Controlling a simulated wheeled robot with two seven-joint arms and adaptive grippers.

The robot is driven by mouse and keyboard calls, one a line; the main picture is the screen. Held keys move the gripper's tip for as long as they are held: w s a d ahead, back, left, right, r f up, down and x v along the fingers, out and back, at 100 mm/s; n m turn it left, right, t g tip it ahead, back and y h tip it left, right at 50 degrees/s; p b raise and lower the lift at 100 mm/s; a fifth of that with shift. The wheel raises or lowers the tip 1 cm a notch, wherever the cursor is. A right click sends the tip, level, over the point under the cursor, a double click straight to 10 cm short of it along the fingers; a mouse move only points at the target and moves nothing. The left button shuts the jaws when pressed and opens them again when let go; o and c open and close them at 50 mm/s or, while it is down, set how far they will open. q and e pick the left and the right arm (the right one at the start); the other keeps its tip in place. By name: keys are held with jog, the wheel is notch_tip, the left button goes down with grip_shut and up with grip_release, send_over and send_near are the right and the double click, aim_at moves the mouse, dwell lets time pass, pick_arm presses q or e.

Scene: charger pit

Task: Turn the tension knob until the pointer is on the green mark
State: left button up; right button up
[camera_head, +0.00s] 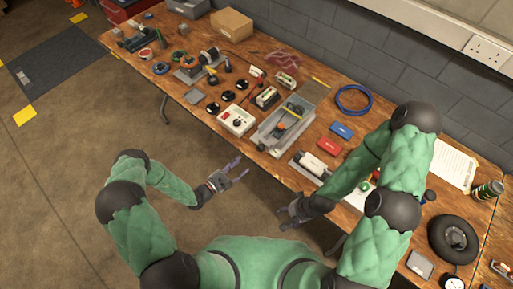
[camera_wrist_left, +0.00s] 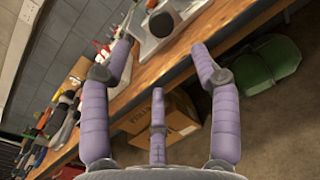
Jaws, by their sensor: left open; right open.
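A white box (camera_head: 236,121) with a red part and a dark knob (camera_head: 237,122) sits near the table's front edge in the head view. In the left wrist view a dark round knob (camera_wrist_left: 163,20) stands on a pale block at the top. I cannot tell whether these are the same knob. No pointer or green mark can be made out. My left gripper (camera_head: 238,171) is open and empty, off the table's front edge and apart from the white box; its spread fingers show in the left wrist view (camera_wrist_left: 160,62). My right gripper (camera_head: 284,219) is open, low beside the table front.
The wooden table (camera_head: 180,101) is crowded. A grey tray (camera_head: 262,139) stands right of the white box, with black round pieces (camera_head: 228,96) behind it. A cardboard box (camera_wrist_left: 170,122) is under the table, and a green bin (camera_wrist_left: 262,65) is on the floor. Open floor lies before the table.

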aim_at(259, 149)
pick_arm(q)
jog(key=x, duration=1)
jog(key=shift+w+d, duration=0.2)
jog(key=shift+d, duration=0.05)
jog(key=c, duration=1.1)
